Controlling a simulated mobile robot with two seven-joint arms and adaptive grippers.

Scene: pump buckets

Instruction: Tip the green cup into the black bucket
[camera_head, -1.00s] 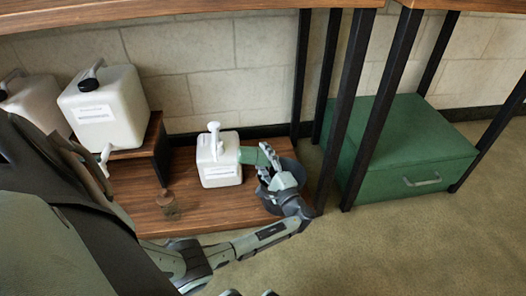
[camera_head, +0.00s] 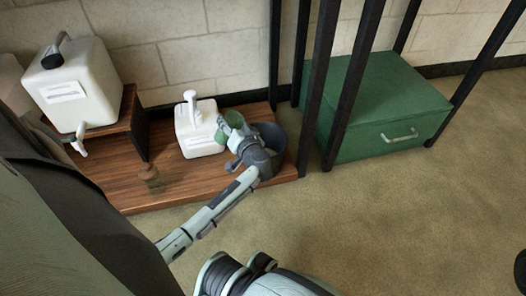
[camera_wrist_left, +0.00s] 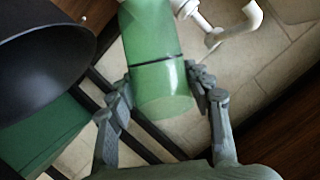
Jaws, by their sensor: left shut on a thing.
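My left gripper (camera_head: 236,134) is shut on the green cup (camera_head: 228,124), between the white pump container and the black bucket. In the left wrist view the fingers (camera_wrist_left: 164,92) grip the translucent green cup (camera_wrist_left: 158,60) from both sides. The cup's far end is cut off by the frame, and I cannot tell its exact tilt. The black bucket (camera_head: 275,138) stands on the low wooden platform, partly hidden behind my gripper and wrist. In the wrist view the bucket (camera_wrist_left: 40,50) is close to the cup, at the upper left. My right gripper does not show.
The white pump container (camera_head: 201,142) stands just left of the cup. Another white jug (camera_head: 75,90) with a tap sits on a small wooden stand at the left. Black table legs (camera_head: 318,100) and a green chest (camera_head: 385,110) stand right of the bucket.

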